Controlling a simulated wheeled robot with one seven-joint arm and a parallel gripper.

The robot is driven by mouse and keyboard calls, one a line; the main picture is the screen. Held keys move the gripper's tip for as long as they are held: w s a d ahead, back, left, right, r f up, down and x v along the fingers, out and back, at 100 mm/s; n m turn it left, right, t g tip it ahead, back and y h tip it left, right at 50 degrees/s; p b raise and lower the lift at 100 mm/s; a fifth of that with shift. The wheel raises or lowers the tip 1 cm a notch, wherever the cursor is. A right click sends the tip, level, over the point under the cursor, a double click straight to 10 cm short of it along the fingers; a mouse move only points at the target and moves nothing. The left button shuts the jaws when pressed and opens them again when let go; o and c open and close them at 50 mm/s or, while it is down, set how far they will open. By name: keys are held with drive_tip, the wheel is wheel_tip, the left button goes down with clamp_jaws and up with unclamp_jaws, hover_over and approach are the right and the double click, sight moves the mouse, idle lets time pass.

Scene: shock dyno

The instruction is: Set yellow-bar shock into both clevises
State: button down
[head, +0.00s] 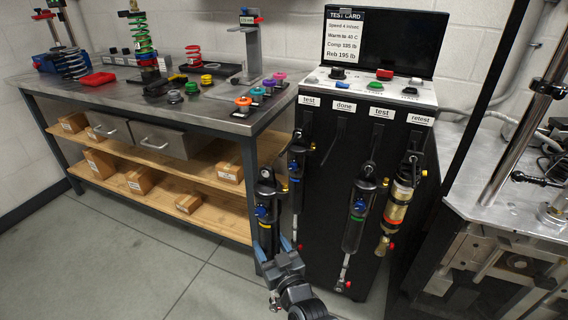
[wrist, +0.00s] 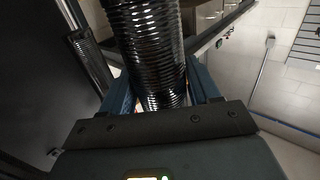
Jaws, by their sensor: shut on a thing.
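The yellow-bar shock (head: 267,205) is a black cylinder with a blue fitting and a thin yellow band, upright in front of the left side of the black cabinet. My gripper (head: 289,243) has its blue fingers at the lower part of this shock. In the wrist view its black ribbed body (wrist: 155,50) stands between my blue fingers (wrist: 162,90), which are shut on it. Its lower end is hidden in the head view. The dyno (head: 515,190) with a steel column is at the right edge; I cannot clearly make out its clevises.
The black cabinet (head: 325,215) carries hooks labelled test, done, test and retest. A green-banded shock (head: 356,215), a gold shock (head: 398,200) and another dark shock (head: 297,165) hang there. A workbench (head: 190,110) stands left. The floor (head: 120,270) at front left is clear.

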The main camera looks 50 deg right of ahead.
drive_tip(key=shift+s+a+r+p, duration=0.1)
drive_tip(key=shift+a+r+p, duration=0.3)
drive_tip(key=shift+a+p, duration=0.05)
drive_tip(key=s+a+r+p, duration=0.1)
drive_tip(key=s+a+p, duration=0.2)
drive_tip(key=a, duration=0.7)
drive_tip(key=shift+s+a+r+p, duration=0.15)
drive_tip(key=shift+s+r+p, duration=0.15)
drive_tip(key=shift+p, duration=0.5)
drive_tip(key=shift+s+a, duration=0.1)
